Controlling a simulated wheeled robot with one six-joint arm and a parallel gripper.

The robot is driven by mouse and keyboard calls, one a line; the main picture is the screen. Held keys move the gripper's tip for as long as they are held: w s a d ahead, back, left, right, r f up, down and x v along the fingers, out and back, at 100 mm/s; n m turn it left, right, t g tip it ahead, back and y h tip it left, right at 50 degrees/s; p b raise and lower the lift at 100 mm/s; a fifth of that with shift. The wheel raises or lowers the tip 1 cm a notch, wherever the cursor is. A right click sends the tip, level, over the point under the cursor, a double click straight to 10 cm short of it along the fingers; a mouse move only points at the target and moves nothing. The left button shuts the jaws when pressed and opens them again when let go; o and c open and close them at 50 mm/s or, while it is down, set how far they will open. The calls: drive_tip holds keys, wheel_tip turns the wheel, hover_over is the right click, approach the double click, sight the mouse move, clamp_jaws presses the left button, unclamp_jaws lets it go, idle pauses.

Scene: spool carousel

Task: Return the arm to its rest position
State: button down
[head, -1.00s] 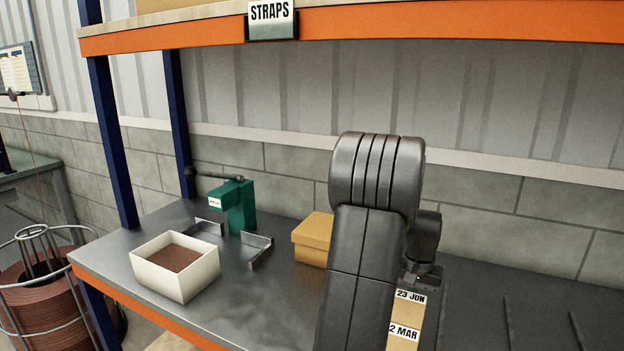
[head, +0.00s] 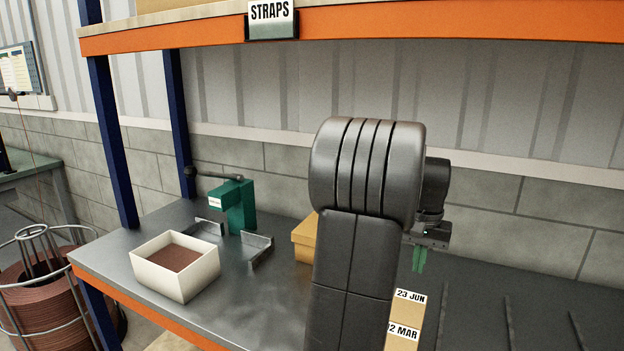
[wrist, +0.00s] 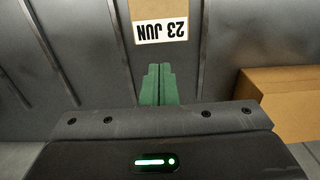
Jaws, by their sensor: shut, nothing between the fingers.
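My gripper (head: 419,259) has green fingers and hangs at the end of my dark arm in the head view, in front of the back wall and above the shelf. In the wrist view, the green fingers (wrist: 159,84) are together with nothing between them. A tan piece labelled 23 JUN (wrist: 160,20) lies beyond the fingertips in that view. My arm hides part of the shelf in the head view.
On the grey shelf (head: 225,310) stand a white box (head: 190,285) with brown contents, a green clamp-like tool (head: 237,207) and a tan carton (head: 304,238). Labelled tan pieces (head: 405,315) lie right of my arm. An orange-edged upper shelf (head: 400,22) spans overhead. A wire spool (head: 45,285) stands at left.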

sight(412, 302)
wheel_tip(412, 302, down, 12)
drive_tip(key=shift+f, duration=0.15)
drive_tip(key=w+d, duration=0.2)
drive_tip(key=w, duration=0.3)
drive_tip(key=w+d+p, duration=0.1)
drive_tip(key=w+d, duration=0.1)
drive_tip(key=w, duration=0.2)
drive_tip(key=w+d+p, duration=0.1)
drive_tip(key=w+d, duration=0.2)
drive_tip(key=w, duration=0.2)
drive_tip(key=shift+w+d, duration=0.1)
drive_tip(key=shift+w, duration=0.25)
wheel_tip(412, 302, up, 11)
drive_tip(key=s, duration=0.1)
drive_tip(key=shift+s+a+f+t, duration=0.15)
drive_tip(key=shift+s+a+t, duration=0.1)
drive_tip(key=shift+t, duration=0.05)
drive_tip(key=shift+a, duration=0.1)
